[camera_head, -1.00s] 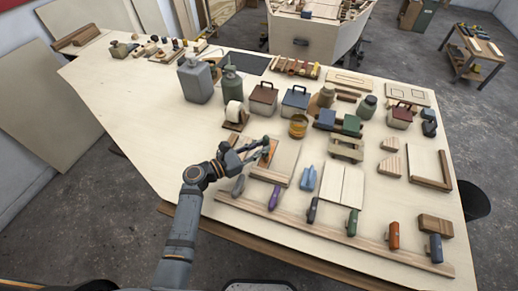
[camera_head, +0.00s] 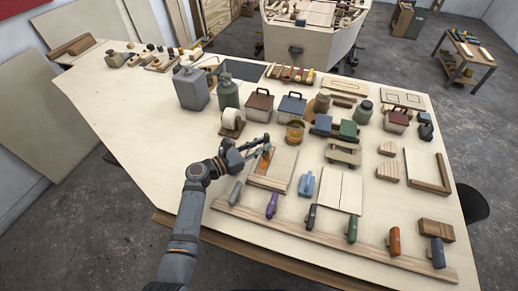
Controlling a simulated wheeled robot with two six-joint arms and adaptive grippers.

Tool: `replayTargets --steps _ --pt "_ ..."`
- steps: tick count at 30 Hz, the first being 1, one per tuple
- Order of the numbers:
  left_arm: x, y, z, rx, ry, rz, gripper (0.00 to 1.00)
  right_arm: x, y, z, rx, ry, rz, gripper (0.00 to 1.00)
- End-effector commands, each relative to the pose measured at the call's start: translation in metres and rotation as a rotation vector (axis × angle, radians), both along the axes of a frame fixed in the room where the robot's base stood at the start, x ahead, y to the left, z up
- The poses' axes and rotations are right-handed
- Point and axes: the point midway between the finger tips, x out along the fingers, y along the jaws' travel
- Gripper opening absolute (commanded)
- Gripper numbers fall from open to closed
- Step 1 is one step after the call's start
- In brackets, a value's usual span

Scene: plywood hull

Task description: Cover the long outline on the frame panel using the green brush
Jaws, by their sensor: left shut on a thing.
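The pale wooden frame panel (camera_head: 283,167) lies flat on the workbench, just beyond the rack of coloured handles. An orange-brown patch shows on its left part, partly hidden by my gripper. My left gripper (camera_head: 262,148) is over the panel's upper left part, shut on a small dark greenish thing, which looks like the green brush. The brush is mostly hidden by the fingers, and I cannot tell whether its tip touches the panel. The long outline cannot be made out clearly. My right gripper is not in view.
A wooden rail (camera_head: 320,233) with several coloured-handled tools runs along the near edge. A blue tool (camera_head: 306,184) lies right of the panel. A tape roll (camera_head: 232,118) and an orange-yellow tin (camera_head: 295,131) stand behind.

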Motion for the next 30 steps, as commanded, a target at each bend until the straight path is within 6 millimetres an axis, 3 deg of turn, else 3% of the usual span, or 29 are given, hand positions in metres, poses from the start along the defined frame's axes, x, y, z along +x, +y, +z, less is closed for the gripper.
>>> replayTargets --steps 30 --pt "0.032 -0.01 -0.002 0.002 0.001 0.0 0.0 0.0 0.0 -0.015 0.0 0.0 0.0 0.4"
